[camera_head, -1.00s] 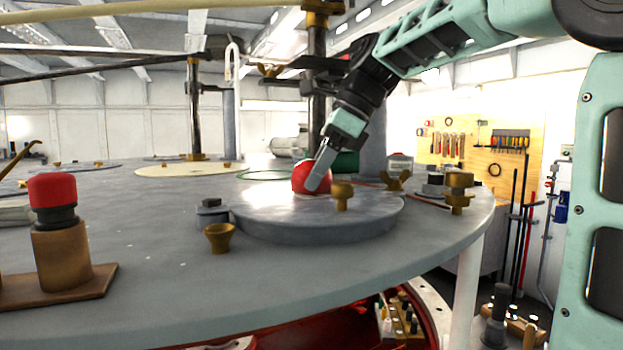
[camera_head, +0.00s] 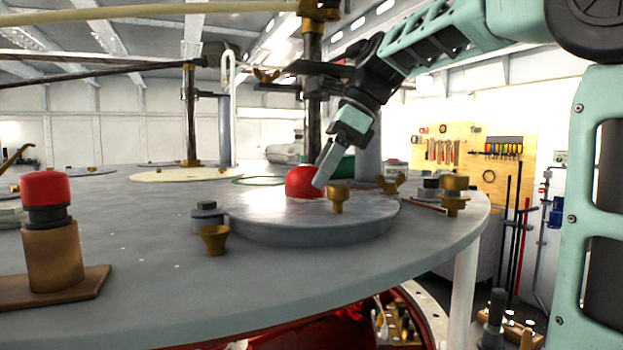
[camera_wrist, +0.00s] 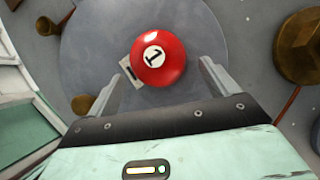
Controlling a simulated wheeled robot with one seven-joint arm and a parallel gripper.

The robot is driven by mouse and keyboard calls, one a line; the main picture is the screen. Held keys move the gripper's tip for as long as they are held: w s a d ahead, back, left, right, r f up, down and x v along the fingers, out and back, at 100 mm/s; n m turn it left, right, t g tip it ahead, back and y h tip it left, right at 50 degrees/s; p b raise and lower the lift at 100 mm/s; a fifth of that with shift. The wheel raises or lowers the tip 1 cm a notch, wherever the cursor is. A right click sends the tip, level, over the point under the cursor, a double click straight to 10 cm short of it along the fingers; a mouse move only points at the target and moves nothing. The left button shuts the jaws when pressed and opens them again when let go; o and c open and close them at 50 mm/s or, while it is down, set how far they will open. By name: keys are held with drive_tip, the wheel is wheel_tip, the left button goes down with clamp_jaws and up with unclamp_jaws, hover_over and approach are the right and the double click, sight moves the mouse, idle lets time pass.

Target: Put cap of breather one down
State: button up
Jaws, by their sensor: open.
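The red cap (camera_head: 303,181) rests on the raised round grey plate (camera_head: 310,232) on the deck. In the wrist view the cap (camera_wrist: 158,56) shows a white disc with a "1" on its top. My gripper (camera_head: 321,181) is at the cap's right side in the head view. In the wrist view my gripper (camera_wrist: 160,75) is open, with one finger on each side just below the cap and a gap to each. A small pale label (camera_wrist: 127,72) lies on the plate beside the cap. What lies under the cap is hidden.
Brass fittings (camera_head: 338,197) stand around the plate's rim, and a brass cup (camera_head: 214,239) is at its left. Another red cap (camera_head: 45,188) sits on a brown post at far left. Dark posts rise behind.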

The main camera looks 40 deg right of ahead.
drive_tip(key=s+d, duration=0.2)
drive_tip(key=d, duration=0.1)
drive_tip(key=s+d+b, duration=0.1)
drive_tip(key=s+d, duration=0.1)
drive_tip(key=s+d+b, duration=0.1)
drive_tip(key=s+d, duration=0.1)
drive_tip(key=d, duration=0.1)
drive_tip(key=shift+d, duration=0.35)
drive_tip(key=shift+w, duration=0.1)
